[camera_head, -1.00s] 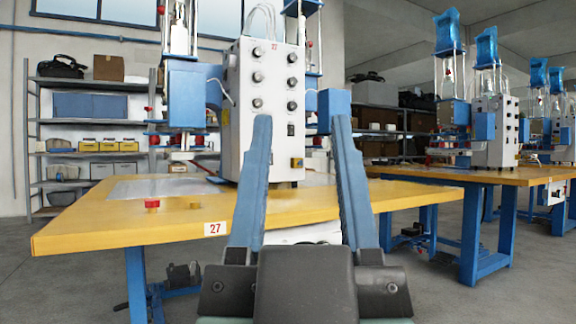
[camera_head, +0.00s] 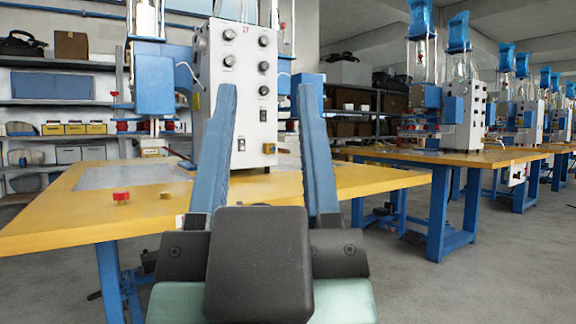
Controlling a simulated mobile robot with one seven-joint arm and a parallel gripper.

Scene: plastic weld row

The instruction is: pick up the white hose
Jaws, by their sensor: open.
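My gripper (camera_head: 267,90) is open and empty, its two blue fingers pointing up and away in front of the nearest machine. Thin whitish hoses or cables show on this machine. One curves at the left of its white control box (camera_head: 237,95), and others rise above the box at the top edge of the picture. I cannot tell which one is the white hose. The fingers overlap the box in the picture, and no contact shows. The part of the table behind my gripper is hidden.
The yellow-topped table (camera_head: 60,217) carries the machine and a red knob (camera_head: 121,197). A second yellow table (camera_head: 445,160) with a similar machine stands at right, with more behind it. Shelves (camera_head: 60,102) line the back. Grey floor (camera_head: 400,290) is clear at lower right.

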